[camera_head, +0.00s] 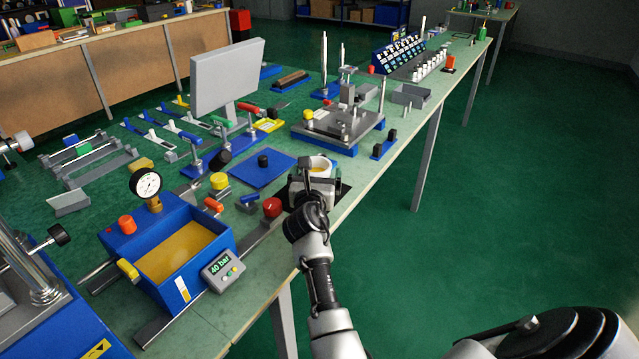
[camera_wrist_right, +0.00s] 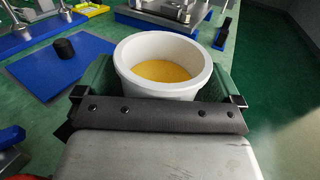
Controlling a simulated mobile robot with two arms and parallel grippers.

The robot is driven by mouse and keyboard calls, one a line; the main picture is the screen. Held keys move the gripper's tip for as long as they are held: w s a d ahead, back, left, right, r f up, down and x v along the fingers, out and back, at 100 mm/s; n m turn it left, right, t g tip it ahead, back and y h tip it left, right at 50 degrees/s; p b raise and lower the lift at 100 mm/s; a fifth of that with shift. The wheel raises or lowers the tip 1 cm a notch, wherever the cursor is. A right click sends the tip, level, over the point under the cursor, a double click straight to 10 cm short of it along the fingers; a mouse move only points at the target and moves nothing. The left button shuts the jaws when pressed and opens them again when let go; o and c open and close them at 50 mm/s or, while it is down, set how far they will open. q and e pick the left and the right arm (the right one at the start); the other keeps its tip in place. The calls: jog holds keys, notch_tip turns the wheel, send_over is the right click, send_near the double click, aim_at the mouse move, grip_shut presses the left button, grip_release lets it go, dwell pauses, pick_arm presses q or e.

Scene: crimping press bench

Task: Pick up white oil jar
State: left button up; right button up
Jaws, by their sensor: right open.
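The white oil jar (camera_head: 319,165) stands on the bench at its front edge, in the middle of the head view, partly hidden by my right gripper. In the right wrist view the white oil jar (camera_wrist_right: 163,90) is open at the top and holds yellow oil. My right gripper (camera_head: 316,184) is open, with its fingers (camera_wrist_right: 163,85) on both sides of the jar. I cannot tell whether the fingers touch it. My left gripper is not in view.
A blue plate (camera_head: 262,176) with a black knob lies left of the jar. A blue press box (camera_head: 180,256) with a gauge and a 40 bar display stands nearer left. A steel fixture (camera_head: 338,126) stands behind the jar. A red knob (camera_head: 272,207) is close by.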

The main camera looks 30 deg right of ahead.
jog(key=c, duration=1)
jog(key=shift+c, duration=0.7)
jog(key=shift+r, duration=0.2)
